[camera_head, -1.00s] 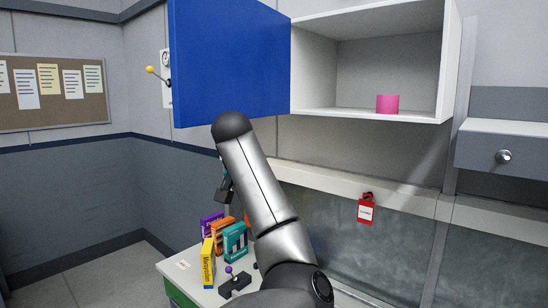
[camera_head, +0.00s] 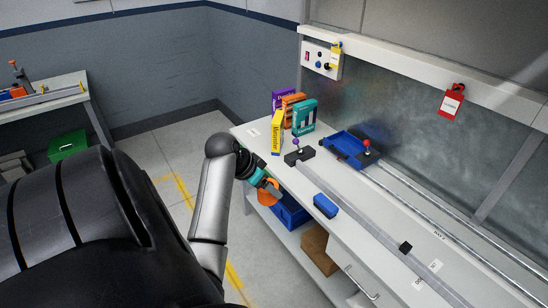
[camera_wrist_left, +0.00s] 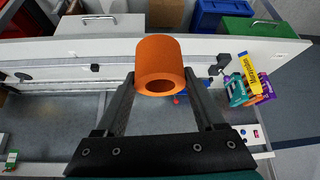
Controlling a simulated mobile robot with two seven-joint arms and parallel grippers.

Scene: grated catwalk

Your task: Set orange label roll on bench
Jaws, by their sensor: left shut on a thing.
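The orange label roll (camera_head: 267,193) is a short hollow cylinder. My left gripper (camera_head: 263,183) is shut on it, near the bench's front edge in the head view. The wrist view shows the roll (camera_wrist_left: 158,65) between the two dark fingers (camera_wrist_left: 158,90), its open end facing the camera. The white bench (camera_head: 298,178) runs away to the right; the roll appears apart from its top, though its exact height is unclear. My right gripper is not in view.
Upright boxes, including a yellow one (camera_head: 276,133) and a teal one (camera_head: 305,117), stand at the bench's far left end. A small joystick (camera_head: 298,154), a blue block (camera_head: 325,205), a blue tray (camera_head: 345,146) and long rails occupy the top. A blue bin (camera_head: 291,212) sits below.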

